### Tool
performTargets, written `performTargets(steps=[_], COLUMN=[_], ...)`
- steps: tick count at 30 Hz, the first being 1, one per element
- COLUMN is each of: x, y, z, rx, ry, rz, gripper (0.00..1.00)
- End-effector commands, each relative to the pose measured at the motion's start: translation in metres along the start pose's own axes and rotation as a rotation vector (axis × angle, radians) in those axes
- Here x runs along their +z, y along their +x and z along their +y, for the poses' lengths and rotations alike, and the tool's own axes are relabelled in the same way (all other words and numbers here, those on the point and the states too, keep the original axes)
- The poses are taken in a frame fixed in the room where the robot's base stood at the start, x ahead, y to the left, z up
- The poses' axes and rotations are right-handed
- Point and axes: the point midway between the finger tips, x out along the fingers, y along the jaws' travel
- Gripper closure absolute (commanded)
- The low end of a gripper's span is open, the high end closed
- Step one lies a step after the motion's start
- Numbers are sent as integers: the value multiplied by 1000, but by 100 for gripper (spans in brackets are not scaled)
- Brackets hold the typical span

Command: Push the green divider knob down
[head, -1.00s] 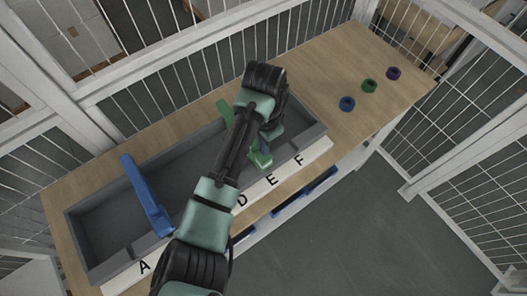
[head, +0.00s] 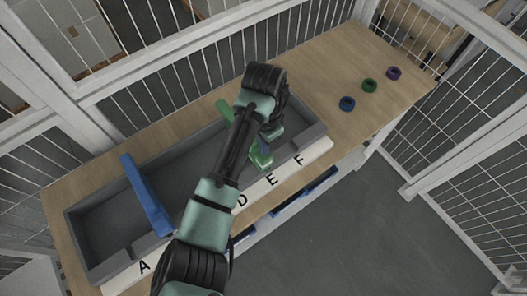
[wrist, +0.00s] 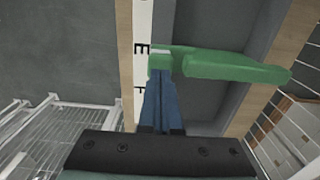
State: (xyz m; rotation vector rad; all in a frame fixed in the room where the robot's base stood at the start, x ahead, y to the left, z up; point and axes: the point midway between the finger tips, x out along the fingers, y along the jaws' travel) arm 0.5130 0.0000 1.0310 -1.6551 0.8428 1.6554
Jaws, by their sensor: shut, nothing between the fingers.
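The green divider (head: 223,107) spans the grey trough, mostly hidden behind my arm in the head view. Its knob end (head: 261,161) shows at the front wall, above the label strip. In the wrist view the green divider (wrist: 235,68) runs right from its knob, which is beside the letter E. My gripper (head: 263,148) points down at the knob end. Its blue fingers (wrist: 162,80) are shut and empty, and their tips overlap the knob in the wrist view. They look touching or very close; I cannot tell which.
A blue divider (head: 146,193) crosses the left part of the grey trough (head: 90,259). The white label strip (head: 317,154) shows A, D, E and F; my arm hides the middle.

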Motion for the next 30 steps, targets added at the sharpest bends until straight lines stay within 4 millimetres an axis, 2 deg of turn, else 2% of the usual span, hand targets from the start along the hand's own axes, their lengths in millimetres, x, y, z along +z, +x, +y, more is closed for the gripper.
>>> performTargets(steps=[30], x=[0], y=[29], z=[0], rx=[1], ry=[1], rz=[0], gripper=[100])
